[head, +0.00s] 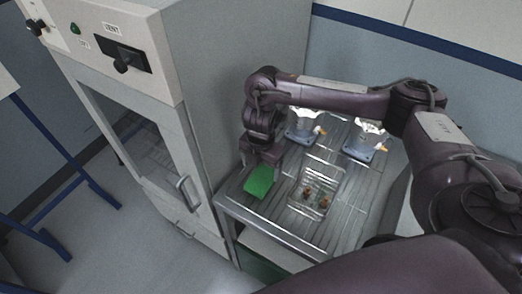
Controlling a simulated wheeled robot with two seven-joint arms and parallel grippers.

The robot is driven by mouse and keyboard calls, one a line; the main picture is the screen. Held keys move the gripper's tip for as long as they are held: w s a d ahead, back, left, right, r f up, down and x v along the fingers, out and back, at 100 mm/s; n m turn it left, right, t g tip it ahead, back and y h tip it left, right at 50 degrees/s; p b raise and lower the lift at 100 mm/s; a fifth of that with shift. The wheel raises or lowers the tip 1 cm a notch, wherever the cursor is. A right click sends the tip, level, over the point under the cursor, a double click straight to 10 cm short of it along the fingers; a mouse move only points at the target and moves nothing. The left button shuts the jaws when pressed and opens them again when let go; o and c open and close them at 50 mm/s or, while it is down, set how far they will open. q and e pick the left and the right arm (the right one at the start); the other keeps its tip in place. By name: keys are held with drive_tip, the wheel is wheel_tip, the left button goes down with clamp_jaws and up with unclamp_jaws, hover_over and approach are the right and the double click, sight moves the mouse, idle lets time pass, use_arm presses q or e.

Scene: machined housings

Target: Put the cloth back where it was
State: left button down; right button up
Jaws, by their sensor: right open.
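The green cloth (260,182) lies on the left part of the slatted metal table (345,225), near the cabinet. My right gripper (261,167) points down right at the upper edge of the cloth and is open. Its fingertips are small and dark here, and I cannot tell whether they touch the cloth. My left gripper is out of view.
A clear wire-like basket (333,174) with small brown parts stands right of the cloth. Two grey-white housings with orange tips (301,128) (366,139) stand behind. A tall grey cabinet (228,75) with a door handle (184,192) borders the table's left.

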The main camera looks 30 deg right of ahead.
sight(261, 178)
wheel_tip(261, 178, up, 6)
drive_tip(key=shift+p, duration=0.45)
idle(0.3)
